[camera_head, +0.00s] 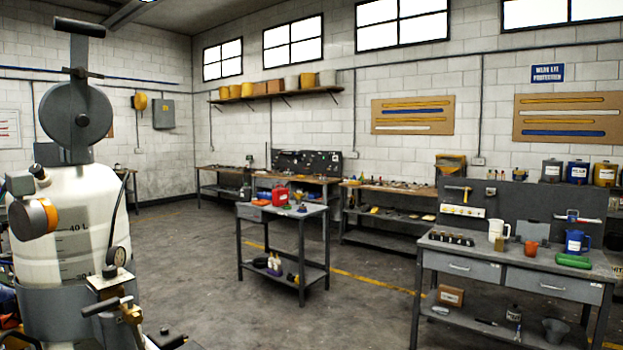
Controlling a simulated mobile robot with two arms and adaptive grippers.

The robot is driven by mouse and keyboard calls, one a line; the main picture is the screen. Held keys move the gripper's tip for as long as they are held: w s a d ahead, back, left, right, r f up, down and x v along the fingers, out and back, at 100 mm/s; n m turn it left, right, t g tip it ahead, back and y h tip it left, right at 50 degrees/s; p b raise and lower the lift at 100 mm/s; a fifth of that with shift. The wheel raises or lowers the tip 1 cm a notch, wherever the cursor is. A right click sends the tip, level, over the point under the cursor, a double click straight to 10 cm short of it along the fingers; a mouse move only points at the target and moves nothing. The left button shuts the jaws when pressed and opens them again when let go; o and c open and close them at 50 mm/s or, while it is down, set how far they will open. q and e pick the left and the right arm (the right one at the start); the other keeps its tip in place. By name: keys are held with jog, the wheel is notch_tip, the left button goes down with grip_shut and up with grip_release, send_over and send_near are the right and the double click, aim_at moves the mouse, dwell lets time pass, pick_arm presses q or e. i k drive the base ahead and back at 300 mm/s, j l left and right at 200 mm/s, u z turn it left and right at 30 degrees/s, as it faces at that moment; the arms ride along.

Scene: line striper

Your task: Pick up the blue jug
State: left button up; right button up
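A blue jug (574,242) stands upright on the grey workbench (460,259) at the right, with its handle toward the right. A white jug (496,231) and an orange cup (531,248) stand to its left. A green object (573,261) lies just in front of it. A blue canister (578,172) stands higher up, on top of the bench's back panel. Neither of my grippers is in view.
The line striper with its white tank (90,220) fills the left foreground. A grey cart (283,215) carrying a red container (280,195) stands in the middle. Open floor (355,310) lies between the cart and the right workbench. More benches line the back wall.

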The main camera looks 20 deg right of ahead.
aim_at(574, 240)
jog(key=z, duration=2.05)
jog(key=i+j+u, duration=0.25)
jog(key=i, duration=2.65)
jog(key=i+u, duration=0.2)
jog(key=i, duration=0.5)
jog(key=i+l+u, duration=0.2)
jog(key=i, duration=0.55)
jog(key=j, duration=0.1)
